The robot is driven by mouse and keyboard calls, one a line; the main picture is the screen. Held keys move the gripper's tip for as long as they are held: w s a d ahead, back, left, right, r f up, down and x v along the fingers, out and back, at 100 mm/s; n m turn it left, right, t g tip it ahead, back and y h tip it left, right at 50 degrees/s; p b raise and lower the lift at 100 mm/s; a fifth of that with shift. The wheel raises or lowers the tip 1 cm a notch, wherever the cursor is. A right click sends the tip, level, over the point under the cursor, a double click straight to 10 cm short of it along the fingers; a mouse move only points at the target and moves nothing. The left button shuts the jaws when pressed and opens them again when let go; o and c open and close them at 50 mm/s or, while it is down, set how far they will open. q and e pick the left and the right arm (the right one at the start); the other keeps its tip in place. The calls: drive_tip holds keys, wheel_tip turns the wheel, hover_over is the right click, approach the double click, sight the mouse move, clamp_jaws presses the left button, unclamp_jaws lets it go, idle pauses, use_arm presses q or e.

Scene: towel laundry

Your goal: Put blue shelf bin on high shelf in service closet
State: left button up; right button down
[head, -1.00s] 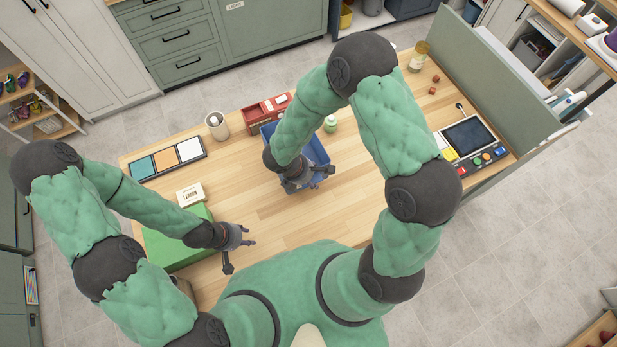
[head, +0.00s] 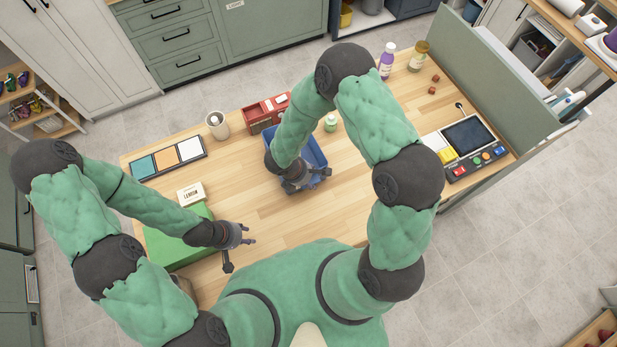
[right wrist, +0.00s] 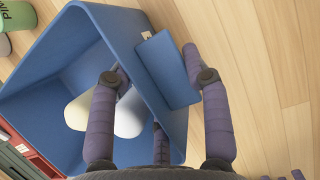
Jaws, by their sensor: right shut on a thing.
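The blue shelf bin (head: 316,152) stands on the wooden table, partly hidden by my right forearm in the head view. In the right wrist view the bin (right wrist: 55,62) is open-topped and holds pale rounded items (right wrist: 130,112). My right gripper (head: 312,178) is shut on the bin's near wall; in the right wrist view its fingers (right wrist: 152,68) straddle that wall, one inside and one outside. My left gripper (head: 240,255) is open and empty over the table's near left part, beside a green box. I cannot identify the high shelf in the service closet.
A red box (head: 262,114) sits against the bin's far left side, with a small green bottle (head: 330,123) at its far right. The green box (head: 172,243), a swatch tray (head: 167,159) and a control panel (head: 470,143) are also on the table. A partition (head: 497,75) edges the right side.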

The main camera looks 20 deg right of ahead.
drive_tip(key=c, duration=0.6)
unclamp_jaws()
